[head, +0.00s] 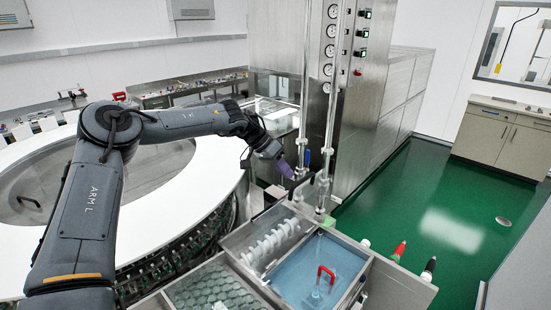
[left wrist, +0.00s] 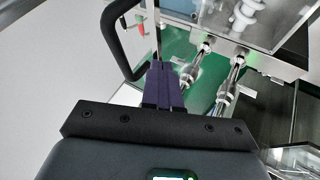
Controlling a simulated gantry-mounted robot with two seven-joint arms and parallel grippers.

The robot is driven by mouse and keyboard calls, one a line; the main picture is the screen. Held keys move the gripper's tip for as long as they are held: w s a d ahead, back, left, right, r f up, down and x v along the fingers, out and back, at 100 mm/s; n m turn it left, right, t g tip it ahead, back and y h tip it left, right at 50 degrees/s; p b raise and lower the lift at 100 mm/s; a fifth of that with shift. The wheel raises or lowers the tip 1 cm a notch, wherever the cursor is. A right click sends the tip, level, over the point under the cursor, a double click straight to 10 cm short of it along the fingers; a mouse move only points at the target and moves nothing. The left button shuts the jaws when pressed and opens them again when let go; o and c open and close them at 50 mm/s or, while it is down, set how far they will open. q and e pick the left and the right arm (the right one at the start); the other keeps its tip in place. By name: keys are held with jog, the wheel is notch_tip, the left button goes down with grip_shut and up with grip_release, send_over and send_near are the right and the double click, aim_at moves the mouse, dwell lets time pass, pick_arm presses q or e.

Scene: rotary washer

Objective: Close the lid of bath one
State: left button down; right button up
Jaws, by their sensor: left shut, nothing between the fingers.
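My left gripper (head: 287,168) reaches in from the left, with purple fingers shut and empty, near the upright pipes behind the baths. In the left wrist view the shut fingers (left wrist: 163,82) point at a gap with green floor beyond. A curved black handle (left wrist: 112,42) stands just left of them, apart from or close beside the fingers; I cannot tell which. In the head view a bath with blue contents (head: 300,268) has a red handle (head: 326,274) in it. My right gripper is out of view.
Two upright metal pipes (head: 331,110) stand before a steel cabinet (head: 375,110) with gauges. A tray of round items (head: 210,290) and a bay of white cylinders (head: 272,240) adjoin the blue bath. A large white ring (head: 60,170) fills the left. Green floor (head: 420,215) is free at right.

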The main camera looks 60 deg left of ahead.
pick_arm(q)
jog(key=shift+w+d+r+p, duration=0.15)
jog(key=shift+w+d+r, duration=0.1)
jog(key=shift+d, duration=0.5)
jog(key=shift+w+d+r+p, duration=0.15)
jog(key=shift+w+d, duration=0.1)
jog(key=shift+d, duration=0.45)
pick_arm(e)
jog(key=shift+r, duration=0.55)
